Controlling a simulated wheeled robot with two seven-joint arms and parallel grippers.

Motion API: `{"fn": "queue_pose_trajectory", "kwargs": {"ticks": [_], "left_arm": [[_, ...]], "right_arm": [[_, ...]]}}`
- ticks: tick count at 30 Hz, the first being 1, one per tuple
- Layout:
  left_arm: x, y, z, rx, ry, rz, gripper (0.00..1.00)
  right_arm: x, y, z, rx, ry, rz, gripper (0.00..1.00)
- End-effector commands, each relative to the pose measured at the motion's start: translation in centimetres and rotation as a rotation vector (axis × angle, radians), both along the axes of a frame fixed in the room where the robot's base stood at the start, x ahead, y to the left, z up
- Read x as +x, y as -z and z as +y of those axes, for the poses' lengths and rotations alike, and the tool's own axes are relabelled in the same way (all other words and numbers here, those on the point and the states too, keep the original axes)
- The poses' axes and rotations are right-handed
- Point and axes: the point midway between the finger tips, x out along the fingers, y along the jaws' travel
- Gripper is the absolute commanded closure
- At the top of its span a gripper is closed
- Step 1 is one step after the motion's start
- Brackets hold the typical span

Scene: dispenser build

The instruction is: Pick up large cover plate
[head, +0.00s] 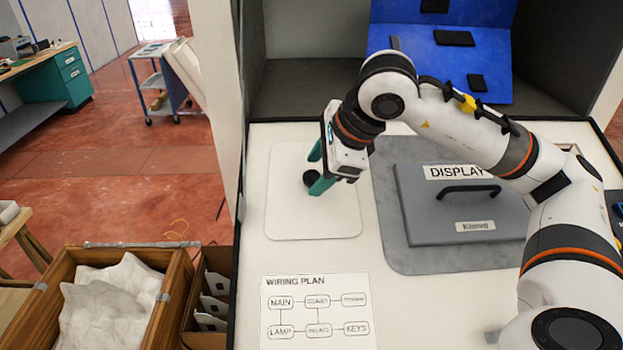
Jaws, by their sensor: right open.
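A large white plate (285,218) with rounded corners lies flat on the white worktop, left of centre. I take it to be the large cover plate. A round black knob (310,178) shows on it. My right gripper (316,167) reaches in from the right above the plate. Its two green fingers are apart, with the knob close to the nearer finger. I cannot tell whether the fingers touch the knob. My left gripper is not in view.
A grey DISPLAY panel (430,222) with a black handle lies right of the plate, under my right arm. A wiring plan sheet (317,312) lies in front. A blue board (430,50) leans at the back. A wooden crate (165,325) stands at lower left.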

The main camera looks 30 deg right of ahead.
Motion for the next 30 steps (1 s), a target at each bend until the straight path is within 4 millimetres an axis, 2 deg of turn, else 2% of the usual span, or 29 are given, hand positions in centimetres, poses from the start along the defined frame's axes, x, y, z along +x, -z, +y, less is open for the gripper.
{"fn": "queue_pose_trajectory", "kwargs": {"ticks": [4,11,21,30], "left_arm": [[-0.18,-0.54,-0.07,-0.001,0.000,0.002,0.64],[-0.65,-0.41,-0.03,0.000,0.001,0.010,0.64],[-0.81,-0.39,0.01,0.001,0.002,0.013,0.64],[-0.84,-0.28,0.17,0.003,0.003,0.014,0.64]], "right_arm": [[0.66,1.17,0.19,0.001,-0.001,0.002,0.47],[0.77,1.41,0.22,0.000,0.000,-0.001,0.47],[0.78,1.31,0.21,0.001,0.000,-0.003,0.99],[0.81,0.99,0.22,0.001,0.000,-0.004,0.99]]}}
